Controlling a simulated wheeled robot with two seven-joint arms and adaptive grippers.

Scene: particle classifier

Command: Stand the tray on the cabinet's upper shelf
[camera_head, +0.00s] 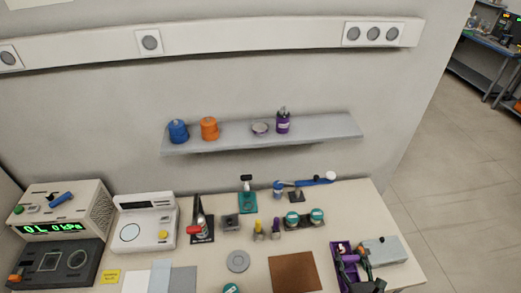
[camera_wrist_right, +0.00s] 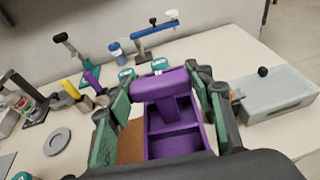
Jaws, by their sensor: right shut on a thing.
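The tray is a purple box with several compartments. It shows in the head view at the lower right (camera_head: 342,250) and fills the middle of the right wrist view (camera_wrist_right: 178,148). My right gripper (camera_wrist_right: 162,88) is shut on the tray, with a green-padded finger on each side of it. In the head view the right gripper (camera_head: 358,268) covers part of the tray. Whether the tray touches the table is hard to tell. A grey wall shelf (camera_head: 330,131) is above the table; I see no cabinet. My left gripper is out of view.
The shelf holds a blue jar (camera_head: 178,131), an orange jar (camera_head: 209,128), a small dish (camera_head: 261,128) and a purple bottle (camera_head: 283,122); its right end is bare. A grey box (camera_head: 384,250) stands right of the tray. A brown mat (camera_head: 296,272) lies left of it. Instruments crowd the table's left.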

